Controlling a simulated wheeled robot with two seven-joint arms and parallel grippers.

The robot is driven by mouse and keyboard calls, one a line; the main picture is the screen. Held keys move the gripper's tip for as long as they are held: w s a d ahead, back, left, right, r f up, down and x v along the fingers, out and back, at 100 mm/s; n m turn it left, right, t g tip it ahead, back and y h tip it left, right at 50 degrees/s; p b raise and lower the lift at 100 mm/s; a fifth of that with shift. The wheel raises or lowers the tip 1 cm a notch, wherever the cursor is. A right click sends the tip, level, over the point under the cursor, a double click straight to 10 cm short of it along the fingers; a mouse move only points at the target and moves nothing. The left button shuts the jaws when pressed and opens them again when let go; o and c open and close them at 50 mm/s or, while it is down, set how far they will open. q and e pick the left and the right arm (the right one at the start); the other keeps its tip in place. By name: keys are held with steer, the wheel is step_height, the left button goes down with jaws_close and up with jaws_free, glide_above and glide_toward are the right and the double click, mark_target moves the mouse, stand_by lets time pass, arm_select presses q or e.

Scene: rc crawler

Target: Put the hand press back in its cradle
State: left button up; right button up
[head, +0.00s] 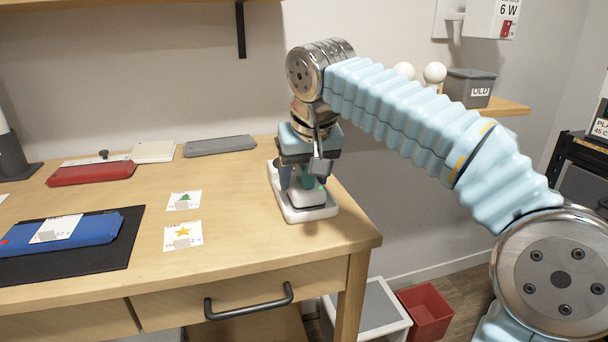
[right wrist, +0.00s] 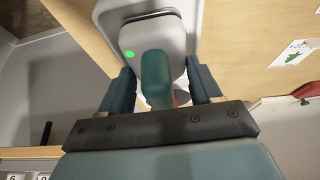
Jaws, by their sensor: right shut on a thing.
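The hand press shows as a rounded teal-green handle (right wrist: 157,78) in the right wrist view. In the head view, a small teal part of it (head: 307,181) shows under my right gripper (head: 305,176). My right gripper is shut on the hand press, with one finger on each side of it. Below is the white cradle (head: 290,212), near the table's right edge. A bright green spot (right wrist: 128,54) shows on the white surface beside the handle. The press is at the cradle, but my gripper hides whether it is fully seated. My left gripper is not in view.
Two picture cards (head: 183,236) lie left of the cradle. A blue case (head: 75,238) on a dark mat, a red case (head: 90,174) and a grey slab (head: 220,145) lie farther left and back. A red bin (head: 428,312) stands on the floor.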

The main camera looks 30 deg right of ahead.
steer(key=shift+f, duration=0.15)
steer(key=o, duration=1.1)
steer(key=shift+c, duration=0.2)
steer(key=shift+r, duration=0.3)
steer(key=p+v, duration=0.2)
steer(key=v, duration=0.9)
steer(key=shift+r, duration=0.4)
steer(key=shift+s, duration=0.15)
